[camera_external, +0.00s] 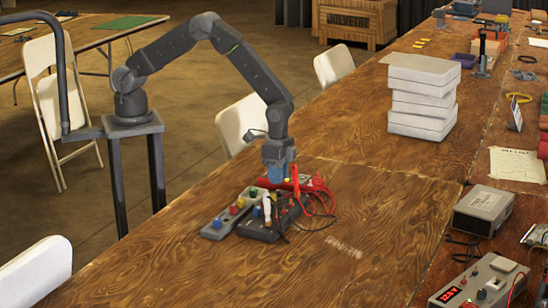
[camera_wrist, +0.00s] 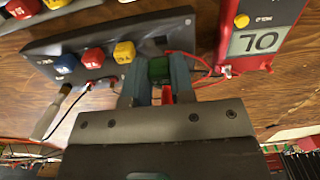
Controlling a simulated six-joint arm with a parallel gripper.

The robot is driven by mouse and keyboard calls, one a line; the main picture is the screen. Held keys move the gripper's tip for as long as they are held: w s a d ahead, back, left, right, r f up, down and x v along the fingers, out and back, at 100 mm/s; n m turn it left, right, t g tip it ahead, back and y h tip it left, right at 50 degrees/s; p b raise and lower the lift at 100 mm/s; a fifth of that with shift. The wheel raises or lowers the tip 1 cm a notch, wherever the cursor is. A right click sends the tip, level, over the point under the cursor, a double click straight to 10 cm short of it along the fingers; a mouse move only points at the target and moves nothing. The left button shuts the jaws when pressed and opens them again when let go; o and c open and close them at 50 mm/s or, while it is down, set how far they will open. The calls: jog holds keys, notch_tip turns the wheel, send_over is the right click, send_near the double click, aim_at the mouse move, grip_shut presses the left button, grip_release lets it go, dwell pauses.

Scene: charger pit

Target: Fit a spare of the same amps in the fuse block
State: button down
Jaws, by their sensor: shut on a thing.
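My gripper (camera_external: 276,174) points down over the right part of the dark fuse block (camera_external: 258,234). The fuse block (camera_wrist: 40,47) there carries a blue fuse (camera_wrist: 65,62), a red fuse (camera_wrist: 93,58) and a yellow fuse (camera_wrist: 124,52) in a row. The green fuse is at the right end of this row, and I cannot tell whether it touches the block. The grey spare holder (camera_external: 214,232) with coloured fuses lies left of the block.
Red leads (camera_external: 325,200) and a black lead (camera_wrist: 68,105) run around the block. A stack of pale boxes (camera_external: 421,95) stands farther back. The table front is clear.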

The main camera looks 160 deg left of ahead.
jog(key=shift+r, duration=1.9)
jog(key=d+r+m, duration=0.3)
jog(key=d+m, duration=0.6)
jog(key=d, duration=2.5)
jog(key=a+f+n, duration=0.1)
jog(key=a+n, duration=0.2)
jog(key=a, duration=0.8)
jog(key=a+n, duration=0.3)
jog(key=a, duration=0.8)
jog(key=a+f+n, duration=0.1)
jog(key=a+n, duration=0.2)
jog(key=a, duration=0.9)
jog(key=shift+f, duration=2.25)
jog(key=shift+f, duration=0.85)
jog(key=c, duration=0.6)
grip_release()
jog(key=shift+s, duration=0.1)
